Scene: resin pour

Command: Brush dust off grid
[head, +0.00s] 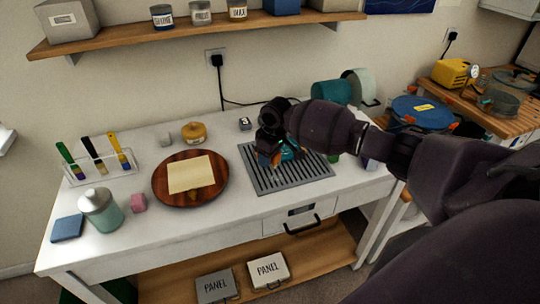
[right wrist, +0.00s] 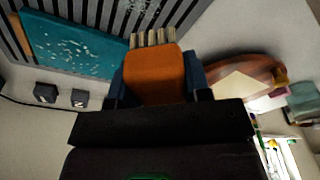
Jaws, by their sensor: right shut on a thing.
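The grey slatted grid (head: 315,172) lies on the white table, right of its middle. A teal panel (head: 291,153) lies on the grid, partly hidden by my right gripper. In the right wrist view, white flecks are scattered over the teal panel (right wrist: 75,42). My right gripper (head: 269,155) is above the grid, shut on an orange brush (right wrist: 155,75) with a row of pale bristle tufts. The tufts are close to the panel's edge in the right wrist view; I cannot tell whether they touch. My left gripper is not in view.
A round wooden board (head: 170,200) with a pale sheet stands left of the grid. Small dark cubes (right wrist: 45,92) sit by the grid.

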